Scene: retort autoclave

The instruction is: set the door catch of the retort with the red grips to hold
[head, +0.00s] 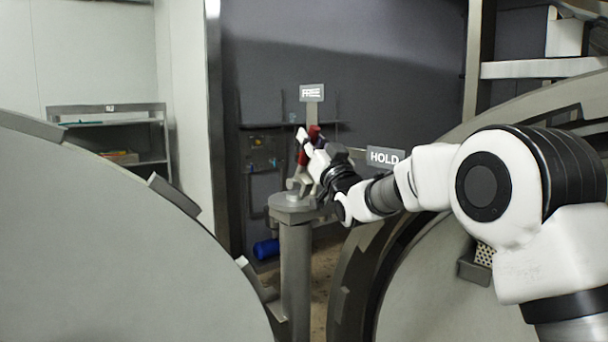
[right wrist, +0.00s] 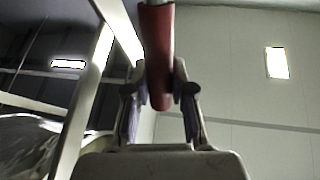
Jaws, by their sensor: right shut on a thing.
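The door catch stands on a grey post (head: 296,250) between two large round retort parts. Its lever has a red grip (head: 303,157) and points up, close to the upper sign (head: 312,92), whose small lettering looks like FREE. The HOLD sign (head: 385,157) is to the right of the lever. My right gripper (head: 308,143) is shut on the red grip, reaching in from the right and hiding part of it. In the right wrist view the red grip (right wrist: 160,55) sits between both fingers (right wrist: 160,95). My left gripper is not in view.
A large grey rounded surface (head: 110,250) fills the lower left. Another round retort part (head: 440,290) lies behind and below my right arm. A shelf (head: 110,125) stands at the back left, and a blue cylinder (head: 266,249) lies on the floor behind the post.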

